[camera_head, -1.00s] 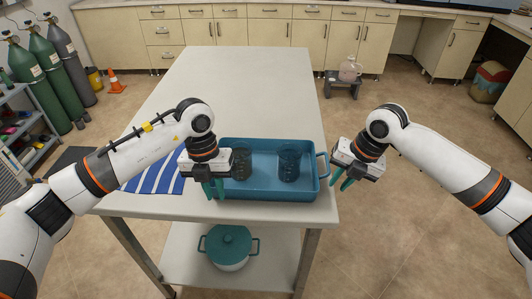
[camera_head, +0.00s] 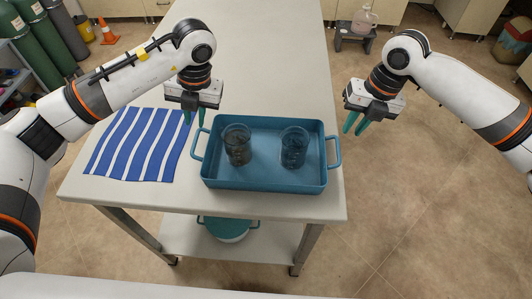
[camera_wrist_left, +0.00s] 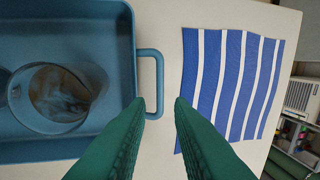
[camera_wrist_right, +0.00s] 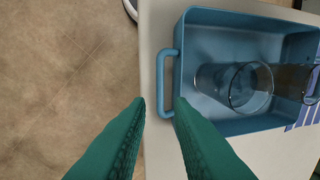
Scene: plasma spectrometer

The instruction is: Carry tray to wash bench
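A blue tray (camera_head: 265,183) with a loop handle at each end sits on the white table near its front edge. Two glass beakers stand in it, a left one (camera_head: 237,146) and a right one (camera_head: 293,148). My left gripper (camera_head: 194,118) is open and empty above the tray's left handle (camera_head: 197,145); in the left wrist view the handle (camera_wrist_left: 158,82) lies just beyond the fingertips. My right gripper (camera_head: 355,127) is open and empty above and right of the right handle (camera_head: 336,152). In the right wrist view this handle (camera_wrist_right: 161,84) lies beyond the fingertips.
A blue-and-white striped cloth (camera_head: 138,145) lies left of the tray on the table (camera_head: 265,60). A lidded pot (camera_head: 228,228) stands on the lower shelf. A small stool (camera_head: 355,38) bears a jug (camera_head: 364,18).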

